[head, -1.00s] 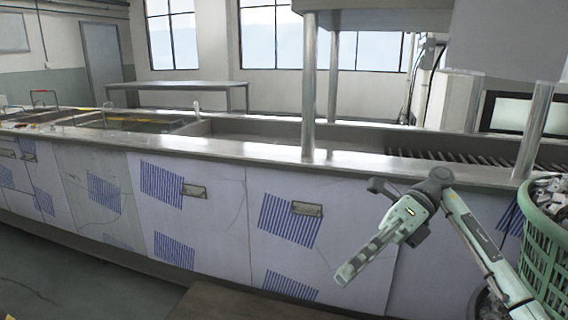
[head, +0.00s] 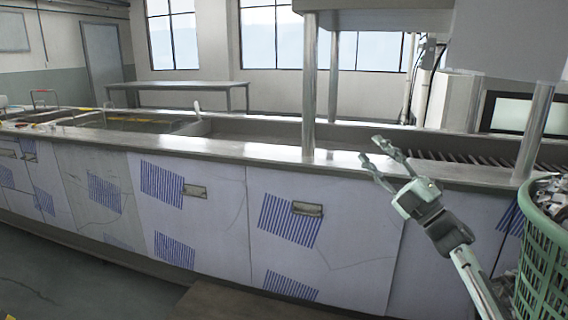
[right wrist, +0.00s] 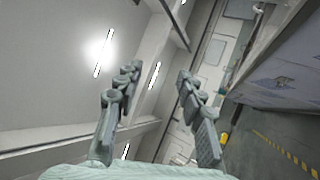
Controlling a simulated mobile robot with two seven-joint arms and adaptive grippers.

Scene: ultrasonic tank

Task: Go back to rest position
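My right gripper (head: 378,163) is raised in front of the long counter in the head view, its fingers spread and pointing up and left. It is open and empty. In the right wrist view both fingers of the right gripper (right wrist: 160,85) show apart with nothing between them, and the ceiling and walls lie beyond. My left gripper does not show in either view.
A long metal counter (head: 240,152) with sunken basins and panelled fronts crosses the view. A post (head: 309,90) rises from it. A green basket (head: 545,245) full of small items stands at the right edge, close to my right arm. The floor (head: 90,270) at front left is clear.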

